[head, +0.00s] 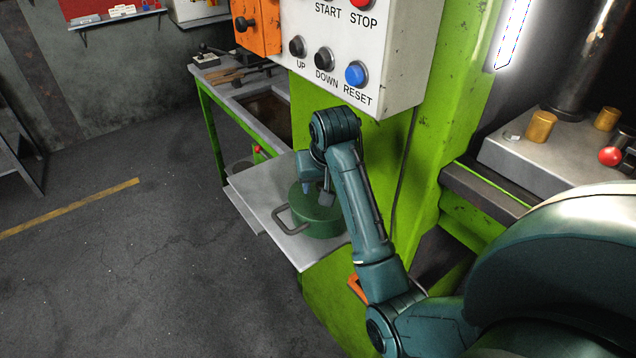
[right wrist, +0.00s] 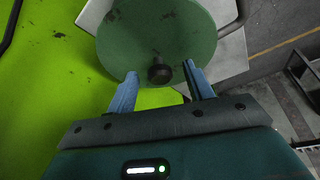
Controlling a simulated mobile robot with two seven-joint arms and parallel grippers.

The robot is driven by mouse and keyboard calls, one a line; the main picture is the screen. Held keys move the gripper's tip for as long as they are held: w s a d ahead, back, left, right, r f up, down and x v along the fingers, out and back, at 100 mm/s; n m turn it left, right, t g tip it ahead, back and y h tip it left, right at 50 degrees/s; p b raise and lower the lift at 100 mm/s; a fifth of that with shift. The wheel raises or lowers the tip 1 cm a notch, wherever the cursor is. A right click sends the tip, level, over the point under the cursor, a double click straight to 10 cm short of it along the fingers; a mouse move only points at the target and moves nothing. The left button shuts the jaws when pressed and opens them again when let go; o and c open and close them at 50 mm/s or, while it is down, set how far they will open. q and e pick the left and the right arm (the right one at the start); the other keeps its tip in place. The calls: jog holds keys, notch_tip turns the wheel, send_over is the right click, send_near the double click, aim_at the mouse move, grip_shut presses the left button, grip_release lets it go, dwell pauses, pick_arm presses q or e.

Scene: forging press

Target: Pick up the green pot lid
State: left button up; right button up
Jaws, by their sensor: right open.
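The green pot lid (head: 304,202) lies on a green pot (head: 318,226), which stands on a pale shelf beside the green press frame. In the right wrist view the lid (right wrist: 155,35) is a round, worn green disc with a dark round knob (right wrist: 160,73) at its middle. My right gripper (head: 318,193) is over the lid, pointing down, and partly hides it in the head view. In the right wrist view its two fingers are apart, one on each side of the knob, with gaps visible between. Whether the fingertips touch the lid I cannot tell. My left gripper is not in view.
The pale shelf (head: 258,208) has free room left of the pot. A pot handle (head: 280,219) sticks out to the left. The control box (head: 385,60) with buttons hangs close above my right arm. A workbench (head: 240,88) with tools stands behind.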

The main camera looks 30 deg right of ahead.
jog(key=shift+w+f, duration=0.15)
jog(key=shift+f, duration=0.35)
jog(key=shift+s+r, duration=0.15)
jog(key=shift+s, duration=0.05)
jog(key=shift+c, duration=0.7)
jog(key=c, duration=0.9)
grip_shut()
jog(key=shift+w+r, duration=0.1)
